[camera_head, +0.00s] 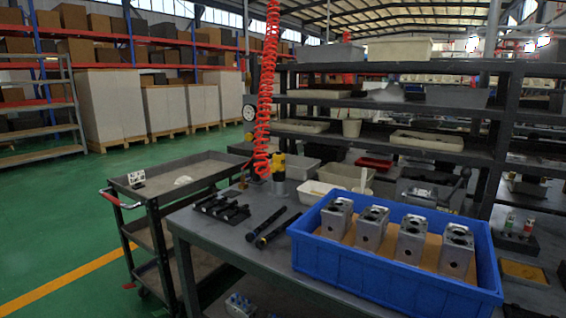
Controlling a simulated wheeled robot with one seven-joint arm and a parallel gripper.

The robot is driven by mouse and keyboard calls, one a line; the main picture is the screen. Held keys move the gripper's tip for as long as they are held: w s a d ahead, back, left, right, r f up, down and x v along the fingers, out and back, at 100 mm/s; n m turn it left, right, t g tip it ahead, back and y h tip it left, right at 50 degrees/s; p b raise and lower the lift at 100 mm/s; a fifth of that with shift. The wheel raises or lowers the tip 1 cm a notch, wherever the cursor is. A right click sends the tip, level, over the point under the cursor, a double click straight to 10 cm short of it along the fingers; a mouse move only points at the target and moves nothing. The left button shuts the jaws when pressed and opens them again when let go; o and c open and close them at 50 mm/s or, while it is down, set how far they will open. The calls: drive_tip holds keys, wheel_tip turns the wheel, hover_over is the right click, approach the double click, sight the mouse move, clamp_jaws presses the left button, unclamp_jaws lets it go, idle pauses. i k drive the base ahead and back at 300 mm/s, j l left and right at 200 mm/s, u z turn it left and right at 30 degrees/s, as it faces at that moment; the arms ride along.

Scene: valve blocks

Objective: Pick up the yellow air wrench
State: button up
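The yellow air wrench (279,166) stands upright towards the back of the dark workbench (215,222). Its lower part sits in or on a grey cylindrical holder (278,186). A red coiled hose (267,90) hangs from above and comes down at the wrench's left side; I cannot tell exactly where it joins. My gripper is not in view.
A blue crate (395,277) with several grey valve blocks (371,227) fills the bench's right. Black parts (221,208) and two black tools (272,229) lie left of it. White tubs (318,194) stand behind. A cart (170,173) stands left; a shelf (400,156) rises behind.

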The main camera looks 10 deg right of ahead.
sight(278, 167)
drive_tip(key=i+j+z, duration=0.2)
drive_tip(key=i+j, duration=0.35)
drive_tip(key=i+j+z, duration=0.15)
drive_tip(key=i+j, duration=0.45)
drive_tip(key=i+j+z, duration=0.2)
drive_tip(key=i+j, duration=0.3)
drive_tip(key=j, duration=0.2)
